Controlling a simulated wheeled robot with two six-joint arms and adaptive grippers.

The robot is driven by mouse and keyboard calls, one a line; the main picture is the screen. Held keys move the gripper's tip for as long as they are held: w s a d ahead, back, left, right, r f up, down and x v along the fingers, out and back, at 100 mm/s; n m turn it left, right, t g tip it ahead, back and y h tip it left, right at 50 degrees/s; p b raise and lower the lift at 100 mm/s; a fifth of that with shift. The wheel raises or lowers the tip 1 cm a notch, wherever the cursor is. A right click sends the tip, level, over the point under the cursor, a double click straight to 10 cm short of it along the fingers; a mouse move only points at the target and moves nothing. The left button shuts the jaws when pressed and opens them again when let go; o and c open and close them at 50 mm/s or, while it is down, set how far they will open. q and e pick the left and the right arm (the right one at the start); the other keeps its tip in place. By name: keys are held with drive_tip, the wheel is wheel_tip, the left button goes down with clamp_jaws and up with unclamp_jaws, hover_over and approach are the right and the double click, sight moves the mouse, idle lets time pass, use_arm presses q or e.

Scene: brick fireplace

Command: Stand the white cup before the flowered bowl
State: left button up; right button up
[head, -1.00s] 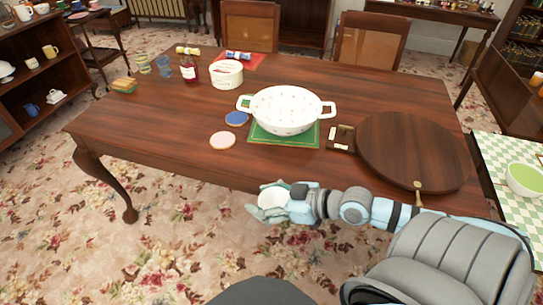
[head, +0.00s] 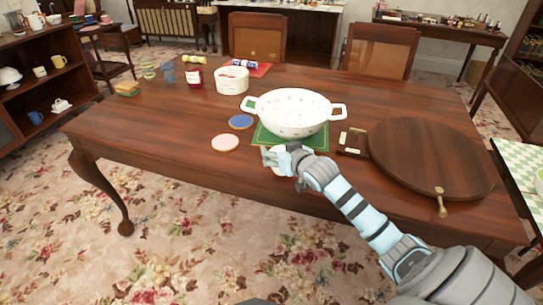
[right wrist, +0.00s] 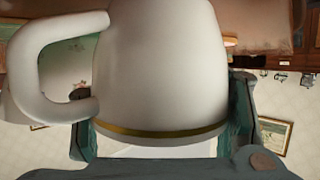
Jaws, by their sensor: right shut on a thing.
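The white flowered bowl (head: 292,113) with two side handles stands on a green mat (head: 262,140) on the wooden table. My right gripper (head: 280,160) is just in front of the bowl, over the table's front part. It is shut on the white cup, which fills much of the right wrist view (right wrist: 165,65). The cup's handle points left there, and a gold band runs near its lower end in that picture. In the head view the fingers hide most of the cup, and I cannot tell whether it touches the table. My left gripper is not in view.
A pink coaster (head: 225,143) and a blue coaster (head: 241,121) lie left of the mat. A round wooden board (head: 432,155) lies to the right. The table's front left is clear.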

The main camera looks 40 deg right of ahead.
drive_tip(key=w, duration=0.1)
drive_tip(key=w+b, duration=0.1)
drive_tip(key=w, duration=0.1)
drive_tip(key=shift+d+r, duration=0.1)
drive_tip(key=shift+d, duration=0.2)
drive_tip(key=shift+w+f+b, duration=0.15)
drive_tip(key=shift+f+b, duration=0.3)
drive_tip(key=shift+f, duration=0.35)
drive_tip(key=shift+r, duration=0.1)
drive_tip(key=o, duration=1)
drive_tip(key=shift+c, duration=0.2)
drive_tip(key=o, duration=0.4)
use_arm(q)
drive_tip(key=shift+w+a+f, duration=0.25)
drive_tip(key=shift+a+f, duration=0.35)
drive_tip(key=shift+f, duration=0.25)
